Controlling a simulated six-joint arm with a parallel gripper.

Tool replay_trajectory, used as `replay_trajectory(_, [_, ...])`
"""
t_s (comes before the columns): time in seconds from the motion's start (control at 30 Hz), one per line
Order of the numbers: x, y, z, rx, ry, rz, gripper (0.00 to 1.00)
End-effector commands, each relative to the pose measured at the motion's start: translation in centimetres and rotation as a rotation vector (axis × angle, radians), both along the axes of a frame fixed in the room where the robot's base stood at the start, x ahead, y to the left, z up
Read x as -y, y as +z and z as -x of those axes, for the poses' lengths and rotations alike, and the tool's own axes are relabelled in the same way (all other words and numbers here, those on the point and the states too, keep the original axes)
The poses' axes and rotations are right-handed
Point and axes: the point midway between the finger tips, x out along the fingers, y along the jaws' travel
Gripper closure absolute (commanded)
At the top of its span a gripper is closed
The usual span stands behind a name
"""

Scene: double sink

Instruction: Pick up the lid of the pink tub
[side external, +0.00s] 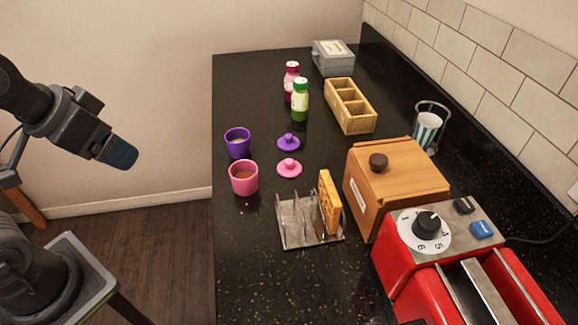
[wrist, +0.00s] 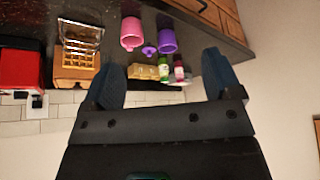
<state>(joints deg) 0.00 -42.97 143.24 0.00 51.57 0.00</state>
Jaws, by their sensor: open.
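The pink lid (side external: 289,167), a small disc with a round knob, lies on the black counter to the right of the pink tub (side external: 243,177). The pink tub is open at the top with brown contents. It also shows in the wrist view (wrist: 131,33), where the pink lid is not clearly visible. My gripper (side external: 120,154) is in the air left of the counter, well away from the tub and lid. In the wrist view its two blue fingers (wrist: 162,62) are spread apart with nothing between them.
A purple tub (side external: 238,143) and purple lid (side external: 289,142) stand just behind. A metal toast rack (side external: 297,224) with toast (side external: 329,202) is in front of the pink lid. A wooden bread box (side external: 395,185) and red toaster (side external: 440,260) stand right. Bottles (side external: 300,100) are farther back.

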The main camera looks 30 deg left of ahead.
Motion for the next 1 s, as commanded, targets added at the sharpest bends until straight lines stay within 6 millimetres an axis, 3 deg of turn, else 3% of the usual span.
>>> replay_trajectory(0.27, [0.0, 0.0, -0.1, -0.001, 0.003, 0.001, 0.11])
replay_trajectory(0.43, [0.4, 1.4, -2.0, -0.037, 0.068, 0.044, 0.11])
replay_trajectory(0.73, [3.4, 4.2, -11.5, -0.196, 0.403, 0.201, 0.11])
replay_trajectory(0.87, [5.3, 3.9, -16.0, -0.264, 0.568, 0.249, 0.11])
replay_trajectory(1.0, [7.7, 2.3, -20.7, -0.331, 0.753, 0.281, 0.11])
